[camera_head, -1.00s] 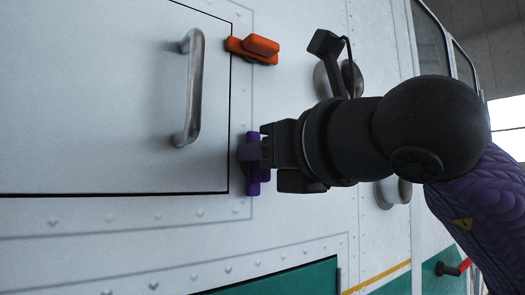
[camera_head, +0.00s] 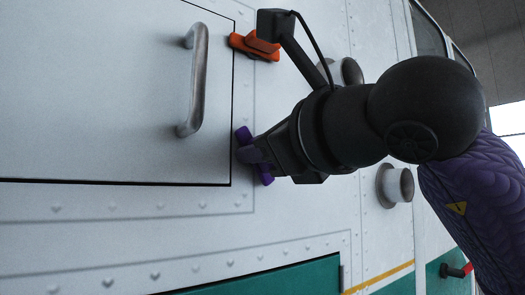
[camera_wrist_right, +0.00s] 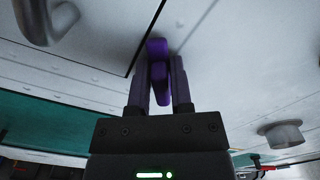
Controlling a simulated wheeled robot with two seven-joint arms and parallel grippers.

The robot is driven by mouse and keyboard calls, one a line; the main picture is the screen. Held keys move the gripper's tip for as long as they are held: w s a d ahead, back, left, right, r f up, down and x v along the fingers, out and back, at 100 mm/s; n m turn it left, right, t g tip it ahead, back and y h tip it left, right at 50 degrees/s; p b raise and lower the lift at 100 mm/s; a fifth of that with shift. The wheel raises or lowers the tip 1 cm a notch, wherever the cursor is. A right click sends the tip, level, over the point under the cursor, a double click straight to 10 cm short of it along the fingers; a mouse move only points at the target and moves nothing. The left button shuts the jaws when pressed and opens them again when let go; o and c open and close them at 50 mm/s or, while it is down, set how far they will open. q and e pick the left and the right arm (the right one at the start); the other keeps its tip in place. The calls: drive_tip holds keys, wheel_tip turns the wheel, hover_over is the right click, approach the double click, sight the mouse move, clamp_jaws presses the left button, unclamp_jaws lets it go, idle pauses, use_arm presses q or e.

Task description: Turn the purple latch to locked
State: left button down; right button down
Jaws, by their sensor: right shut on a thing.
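The purple latch (camera_head: 243,136) sits at the lower right corner of the white door panel (camera_head: 100,90). It is slanted in the head view, its top end leaning left and its lower end right. My right gripper (camera_head: 257,151) comes from the right and is shut on the latch, hiding its middle. In the right wrist view the latch (camera_wrist_right: 158,70) stands between the two fingers of the gripper (camera_wrist_right: 159,88). My left gripper is not in view.
An orange latch (camera_head: 254,46) is at the panel's upper right edge, with a metal handle (camera_head: 194,80) to its left. Round knobs (camera_head: 396,184) stick out of the wall near my right arm. The wall below the panel is clear.

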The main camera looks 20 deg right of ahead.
drive_tip(key=n, duration=0.5)
drive_tip(key=shift+a+f+n, duration=0.15)
drive_tip(key=shift+f+n, duration=0.05)
drive_tip(key=shift+n, duration=0.1)
drive_tip(key=n, duration=0.5)
drive_tip(key=shift+f, duration=0.25)
drive_tip(key=shift+n, duration=0.3)
drive_tip(key=c, duration=0.9)
unclamp_jaws()
drive_tip(key=b+v, duration=0.3)
drive_tip(key=v, duration=0.7)
drive_tip(key=shift+a+b, duration=0.1)
drive_tip(key=shift+b, duration=0.3)
